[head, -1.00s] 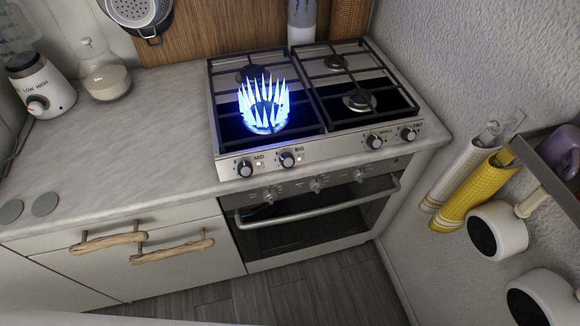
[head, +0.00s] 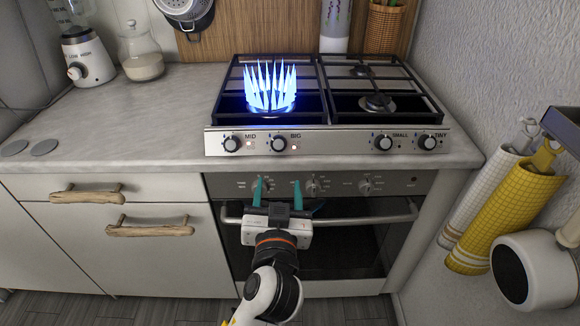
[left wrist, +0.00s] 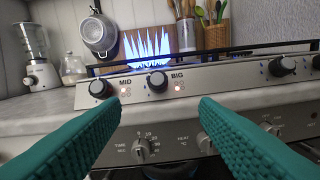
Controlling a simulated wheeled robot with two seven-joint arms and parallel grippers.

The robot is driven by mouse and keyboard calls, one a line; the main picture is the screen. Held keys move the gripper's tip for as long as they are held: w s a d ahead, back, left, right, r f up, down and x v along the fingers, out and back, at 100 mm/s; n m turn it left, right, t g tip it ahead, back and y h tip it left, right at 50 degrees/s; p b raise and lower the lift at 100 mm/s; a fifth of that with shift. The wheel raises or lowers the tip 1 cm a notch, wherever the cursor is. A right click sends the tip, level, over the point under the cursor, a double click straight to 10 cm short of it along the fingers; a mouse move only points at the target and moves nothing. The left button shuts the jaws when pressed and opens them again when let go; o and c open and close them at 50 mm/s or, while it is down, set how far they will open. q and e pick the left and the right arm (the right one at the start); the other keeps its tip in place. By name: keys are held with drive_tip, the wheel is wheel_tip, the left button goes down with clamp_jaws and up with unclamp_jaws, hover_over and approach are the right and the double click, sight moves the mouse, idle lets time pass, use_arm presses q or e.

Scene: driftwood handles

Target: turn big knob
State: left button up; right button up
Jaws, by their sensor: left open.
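The big knob (head: 278,144) is a black and silver dial on the stove's front panel, beside the label BIG and a small red light. It also shows in the left wrist view (left wrist: 157,81), centred beyond my fingers. My left gripper (head: 278,191) has teal fingers, open and empty, in front of the oven panel and below the big knob. Its fingers show at both sides of the left wrist view (left wrist: 158,108), apart from the knob. Tall blue flames (head: 269,88) burn on the left burner. My right gripper is not in view.
The mid knob (head: 232,144) is close on the left; the small knob (head: 383,142) and tiny knob (head: 427,142) are farther right. Oven dials (head: 313,187) and the oven handle (head: 345,219) lie below. Towels (head: 505,205) and a pan (head: 527,272) hang at right.

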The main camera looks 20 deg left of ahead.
sight(279, 148)
use_arm(q)
drive_tip(key=p+x, duration=0.1)
drive_tip(key=x, duration=0.4)
drive_tip(key=p+x, duration=0.1)
drive_tip(key=x, duration=0.4)
drive_tip(key=shift+w+a+r, duration=0.2)
drive_tip(key=shift+w+a, duration=0.05)
drive_tip(key=shift+w, duration=0.05)
drive_tip(key=shift+w+a, duration=0.15)
drive_tip(key=shift+w, duration=0.5)
drive_tip(key=shift+c, duration=0.5)
drive_tip(key=c, duration=0.9)
drive_tip(key=shift+o, duration=0.2)
